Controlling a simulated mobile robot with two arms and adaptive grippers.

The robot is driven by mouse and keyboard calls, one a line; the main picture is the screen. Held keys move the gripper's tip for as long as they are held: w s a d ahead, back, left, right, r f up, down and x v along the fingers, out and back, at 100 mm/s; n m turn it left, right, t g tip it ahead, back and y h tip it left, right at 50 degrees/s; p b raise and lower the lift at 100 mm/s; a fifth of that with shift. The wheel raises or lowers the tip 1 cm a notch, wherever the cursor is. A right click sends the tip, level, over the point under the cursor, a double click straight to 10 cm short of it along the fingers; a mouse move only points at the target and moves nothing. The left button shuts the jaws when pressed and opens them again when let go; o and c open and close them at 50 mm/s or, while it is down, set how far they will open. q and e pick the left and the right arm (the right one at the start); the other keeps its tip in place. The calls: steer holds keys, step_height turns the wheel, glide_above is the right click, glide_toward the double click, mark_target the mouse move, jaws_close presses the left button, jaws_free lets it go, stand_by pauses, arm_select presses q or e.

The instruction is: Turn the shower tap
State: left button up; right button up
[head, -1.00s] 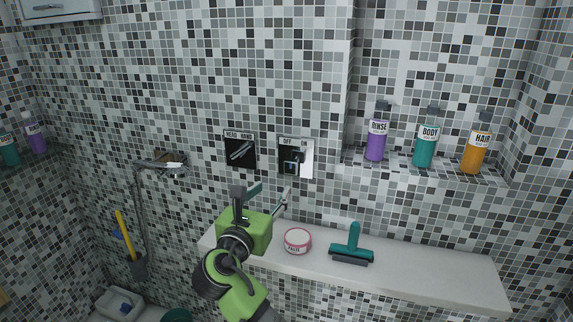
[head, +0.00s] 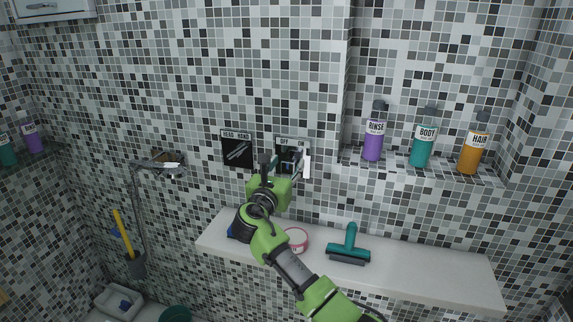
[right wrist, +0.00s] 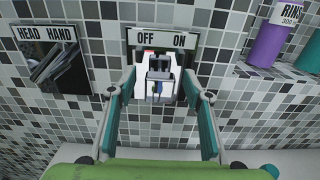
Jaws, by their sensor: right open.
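The shower tap is a black wall panel with a white OFF/ON label (head: 292,142) and a lever. In the right wrist view the tap's pale lever block (right wrist: 160,78) stands out from the wall below its OFF and ON words. My right gripper (head: 284,164) is in front of the panel and partly hides it in the head view. In the right wrist view its open teal fingers (right wrist: 160,98) stand on either side of the lever block, with gaps visible on both sides. My left gripper is not in view.
A HEAD/HAND panel (head: 238,150) is left of the tap. Purple (head: 374,134), teal (head: 423,140) and orange (head: 473,146) bottles stand on the right shelf. A white ledge (head: 430,270) below holds a pink-rimmed tub (head: 297,238) and a teal squeegee (head: 349,245).

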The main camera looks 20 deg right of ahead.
steer(key=shift+w+d+f, duration=0.1)
steer(key=shift+d, duration=0.1)
steer(key=shift+a, duration=0.1)
steer(key=c, duration=1)
steer(key=shift+c, duration=0.6)
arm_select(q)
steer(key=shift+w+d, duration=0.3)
arm_select(e)
steer(key=shift+o, duration=0.2)
